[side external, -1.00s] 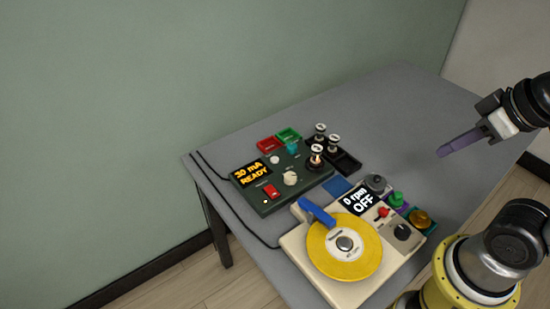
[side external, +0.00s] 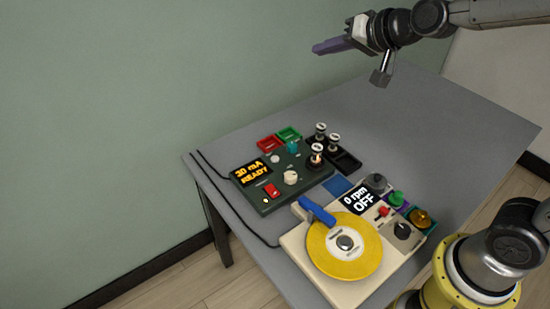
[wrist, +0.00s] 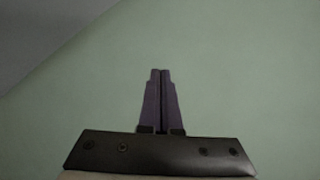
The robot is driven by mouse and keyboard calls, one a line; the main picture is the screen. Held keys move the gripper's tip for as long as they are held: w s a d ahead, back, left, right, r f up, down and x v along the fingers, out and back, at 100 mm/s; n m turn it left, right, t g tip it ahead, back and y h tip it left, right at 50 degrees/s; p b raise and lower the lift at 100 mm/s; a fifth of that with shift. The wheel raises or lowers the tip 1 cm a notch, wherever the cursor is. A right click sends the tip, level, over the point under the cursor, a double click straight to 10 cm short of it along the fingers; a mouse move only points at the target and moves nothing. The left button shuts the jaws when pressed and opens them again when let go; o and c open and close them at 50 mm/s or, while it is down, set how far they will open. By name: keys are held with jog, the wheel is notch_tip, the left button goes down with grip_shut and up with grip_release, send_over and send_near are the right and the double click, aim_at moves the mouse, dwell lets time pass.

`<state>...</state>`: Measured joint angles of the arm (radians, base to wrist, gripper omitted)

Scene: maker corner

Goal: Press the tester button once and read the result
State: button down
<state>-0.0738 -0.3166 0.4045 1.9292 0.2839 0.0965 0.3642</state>
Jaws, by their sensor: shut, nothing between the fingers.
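The dark green tester (side external: 262,206) lies on the grey table. Its display (side external: 250,173) reads 30 mA READY in orange. On its top are a red rocker switch (side external: 271,190), a white knob (side external: 291,177), a small white round part (side external: 274,158) and a teal round part (side external: 292,146). I cannot tell for sure which is the button. A small bulb-like part (side external: 316,156) stands at the tester's right end. My gripper (side external: 316,49) is high above the back of the table, well away from the tester. Its purple fingers (wrist: 160,80) are shut and empty.
A cream machine (side external: 294,243) with a yellow disc (side external: 340,262), a blue arm and a display reading 0 rpm OFF stands in front. The table's right side is clear.

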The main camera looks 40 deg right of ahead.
jog(key=w+a+f+m, duration=0.1)
jog(key=w+f, duration=0.5)
jog(key=g, duration=0.3)
send_over(277, 161)
notch_tip(277, 161, down, 18)
jog(key=shift+r, duration=0.2)
jog(key=shift+f, duration=0.1)
jog(key=shift+f, duration=4.3)
jog(key=shift+f, duration=0.1)
jog(key=shift+f, duration=0.3)
